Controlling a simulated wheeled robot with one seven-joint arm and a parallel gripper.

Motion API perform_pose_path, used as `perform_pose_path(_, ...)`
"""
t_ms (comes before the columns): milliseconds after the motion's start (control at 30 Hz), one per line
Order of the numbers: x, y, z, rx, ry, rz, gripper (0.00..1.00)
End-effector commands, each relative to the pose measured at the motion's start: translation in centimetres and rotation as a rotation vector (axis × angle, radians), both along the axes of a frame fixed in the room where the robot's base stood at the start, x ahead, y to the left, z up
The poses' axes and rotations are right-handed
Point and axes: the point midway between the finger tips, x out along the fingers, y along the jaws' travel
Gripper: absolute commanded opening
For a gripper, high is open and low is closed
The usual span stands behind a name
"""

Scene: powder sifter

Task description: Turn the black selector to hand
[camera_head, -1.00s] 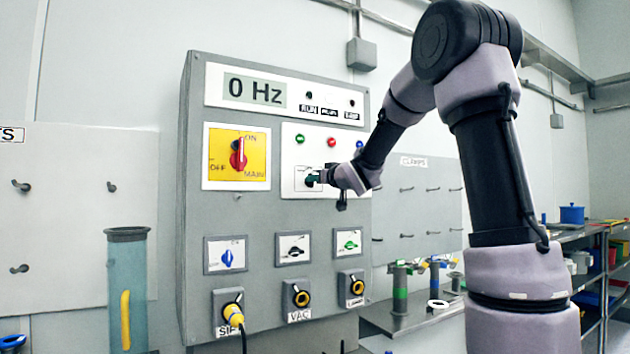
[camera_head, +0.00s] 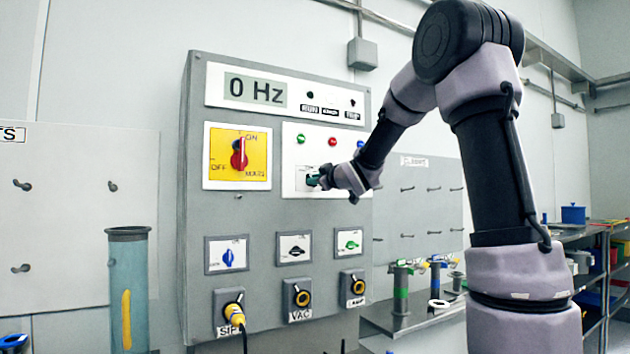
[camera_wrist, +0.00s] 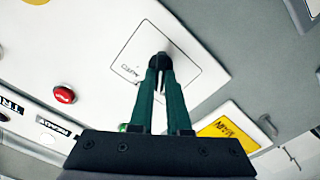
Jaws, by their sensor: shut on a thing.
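The black selector (camera_wrist: 159,62) sits on a white square plate (camera_wrist: 185,88) in the wrist view. Small lettering that seems to read AUTO is beside it. My gripper (camera_wrist: 161,78) is shut on the selector, with a green finger on each side of it. In the head view my gripper (camera_head: 315,180) is at the white panel below the small lamps. The fingers and hand hide most of the selector there, so its pointing direction is hard to read.
A red and yellow main switch (camera_head: 239,155) is to the left. Below are a blue selector (camera_head: 228,258), another black selector (camera_head: 294,251) and a green one (camera_head: 351,245). A yellow plug (camera_head: 234,314) is in the left socket. The display (camera_head: 254,91) reads 0 Hz.

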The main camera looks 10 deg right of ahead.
Motion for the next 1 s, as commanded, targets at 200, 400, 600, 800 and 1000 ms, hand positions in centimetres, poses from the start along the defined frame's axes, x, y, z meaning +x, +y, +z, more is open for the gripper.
perform_pose_path(200, -0.03, 0.05, -0.14, -0.106, -0.033, 0.000, 0.00)
perform_pose_path(400, -0.04, 0.09, -0.18, -0.159, -0.049, 0.000, 0.00)
perform_pose_path(600, -0.04, 0.09, -0.21, -0.175, -0.054, 0.000, 0.00)
perform_pose_path(800, -0.04, 0.10, -0.21, -0.175, -0.054, 0.000, 0.00)
perform_pose_path(1000, -0.04, 0.09, -0.21, -0.175, -0.054, 0.000, 0.45)
